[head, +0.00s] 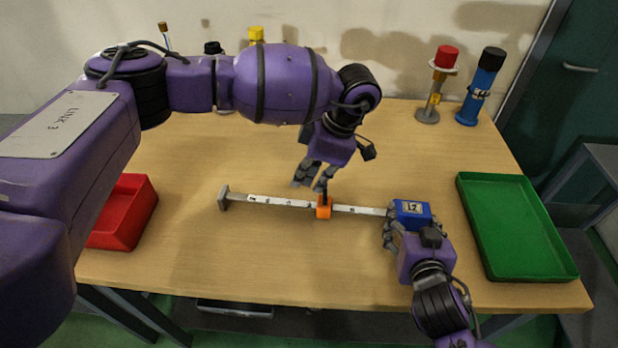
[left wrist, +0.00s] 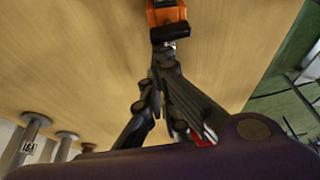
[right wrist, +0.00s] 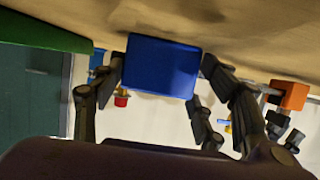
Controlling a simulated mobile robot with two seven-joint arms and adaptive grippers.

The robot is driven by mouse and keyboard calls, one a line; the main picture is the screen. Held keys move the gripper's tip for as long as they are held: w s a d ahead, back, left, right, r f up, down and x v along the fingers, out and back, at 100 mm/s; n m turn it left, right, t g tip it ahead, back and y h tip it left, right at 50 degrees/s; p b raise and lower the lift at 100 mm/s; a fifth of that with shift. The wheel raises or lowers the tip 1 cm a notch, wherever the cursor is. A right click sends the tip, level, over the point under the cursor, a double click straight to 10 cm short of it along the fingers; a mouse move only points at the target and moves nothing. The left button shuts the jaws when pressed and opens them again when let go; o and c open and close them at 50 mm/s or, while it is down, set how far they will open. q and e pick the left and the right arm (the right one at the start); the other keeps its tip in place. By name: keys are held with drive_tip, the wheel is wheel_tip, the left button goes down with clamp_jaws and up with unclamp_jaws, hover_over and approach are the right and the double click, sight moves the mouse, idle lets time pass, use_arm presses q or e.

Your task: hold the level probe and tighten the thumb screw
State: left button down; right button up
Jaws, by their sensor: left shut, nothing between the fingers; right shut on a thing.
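The level probe (head: 272,202) is a pale marked bar lying across the middle of the table, with a grey foot at its left end and a blue block (head: 412,209) at its right end. An orange slider (head: 323,210) sits on the bar with a black thumb screw (left wrist: 170,32) on it. My right gripper (head: 393,226) is shut on the blue block, which also shows between its fingers in the right wrist view (right wrist: 162,68). My left gripper (head: 312,183) is shut and empty, its fingertips (left wrist: 164,62) close beside the thumb screw; whether they touch it I cannot tell.
A red tray (head: 146,207) is at the left, partly behind my left arm. A green tray (head: 470,215) is at the right edge. A red-capped stand (head: 445,70) and a blue bottle (head: 480,90) stand at the back right. The front middle of the table is clear.

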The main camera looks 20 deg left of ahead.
use_arm(q)
drive_tip(key=shift+s+d, duration=0.25)
drive_tip(key=shift+d, duration=0.65)
drive_tip(key=a, duration=0.4)
drive_tip(key=shift+s, duration=0.2)
drive_tip(key=v, duration=0.9)
drive_tip(key=shift+s+a+r, duration=0.2)
drive_tip(key=shift+r, duration=0.3)
